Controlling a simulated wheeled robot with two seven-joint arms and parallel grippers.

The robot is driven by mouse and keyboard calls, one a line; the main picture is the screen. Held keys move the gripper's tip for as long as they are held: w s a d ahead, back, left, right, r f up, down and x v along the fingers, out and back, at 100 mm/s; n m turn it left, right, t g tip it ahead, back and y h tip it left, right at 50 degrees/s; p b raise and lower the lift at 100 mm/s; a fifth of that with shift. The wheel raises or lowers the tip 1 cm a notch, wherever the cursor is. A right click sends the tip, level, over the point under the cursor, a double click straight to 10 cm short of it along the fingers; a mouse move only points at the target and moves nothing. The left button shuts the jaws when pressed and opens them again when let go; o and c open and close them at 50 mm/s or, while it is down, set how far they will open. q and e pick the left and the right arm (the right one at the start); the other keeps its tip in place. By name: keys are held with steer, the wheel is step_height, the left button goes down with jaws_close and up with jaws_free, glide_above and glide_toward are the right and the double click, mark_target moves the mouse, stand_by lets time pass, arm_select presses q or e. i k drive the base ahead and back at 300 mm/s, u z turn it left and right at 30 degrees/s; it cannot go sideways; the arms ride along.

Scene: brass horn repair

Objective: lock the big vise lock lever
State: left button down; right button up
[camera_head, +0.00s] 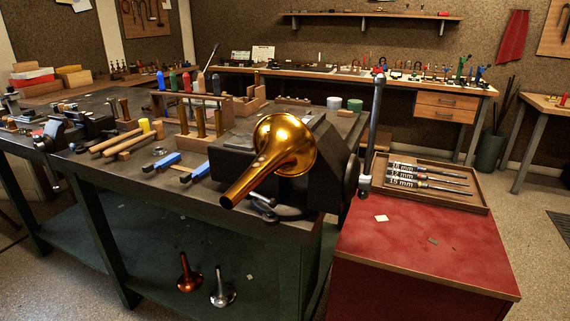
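The big black vise (335,165) stands at the right front corner of the dark workbench. A long grey metal bar (375,115) stands upright at its right end. A small metal lever-like part (263,199) shows low at its front, partly behind the horn bell; I cannot tell which of these two is the lock lever. A shiny brass horn bell (290,147) is in front of the vise, its narrow end pointing down and left. The bell hides much of the vise jaws. Neither of my grippers is in view.
A red-topped cabinet (430,235) stands right of the vise, with a wooden tray (468,206) of labelled tools on it. Blue-handled tools (162,162), mallets (118,140) and a wooden rack (196,135) crowd the bench on the left. Two small bells (222,290) are on the lower shelf.

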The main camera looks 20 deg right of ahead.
mark_target(273, 202)
steer(key=k, duration=0.65)
steer(key=u, duration=0.1)
steer(key=i, duration=1.1)
steer(key=z, duration=0.85)
